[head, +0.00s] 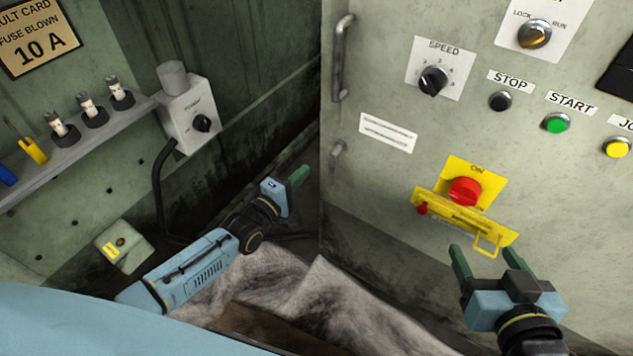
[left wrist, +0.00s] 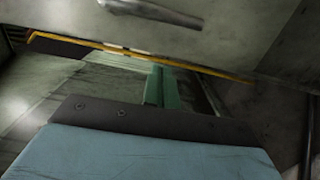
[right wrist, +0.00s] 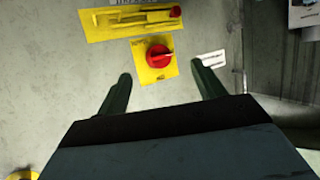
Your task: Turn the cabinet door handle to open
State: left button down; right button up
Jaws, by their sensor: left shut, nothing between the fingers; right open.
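The grey cabinet front (head: 400,190) fills the right of the head view. A vertical bar handle (head: 342,60) is near its left edge, with a small metal lever or latch (head: 337,150) below. My left gripper (head: 300,175) is shut and empty, left of and slightly below the small lever, apart from it. In the left wrist view its green fingers (left wrist: 154,86) are together, and a grey metal bar (left wrist: 150,12) shows at the top edge. My right gripper (head: 487,252) is open and empty below the yellow emergency-stop plate; it also shows in the right wrist view (right wrist: 162,78).
A red stop button (head: 464,190) sits above a yellow hinged bar (head: 465,218). Speed knob (head: 433,81), stop button (head: 501,101) and green start button (head: 555,123) are above. A fuse shelf (head: 80,140) and grey switch box (head: 190,115) are at left. Crumpled cloth (head: 320,305) lies below.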

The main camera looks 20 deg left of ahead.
pick_arm(q)
jog(key=shift+d+b, duration=0.35)
jog(key=shift+d, duration=1.75)
pick_arm(e)
jog(key=shift+w+a+r+t+y, duration=0.2)
jog(key=shift+r+t, duration=0.25)
jog(key=shift+r, duration=0.15)
jog(key=shift+w+a+r+t+y, duration=0.1)
jog(key=shift+w+a+r+t, duration=0.1)
jog(key=shift+r+t, duration=0.35)
jog(key=shift+w+a+r+t+y, duration=0.1)
jog(key=shift+w+r+t, duration=0.15)
jog(key=shift+r, duration=0.45)
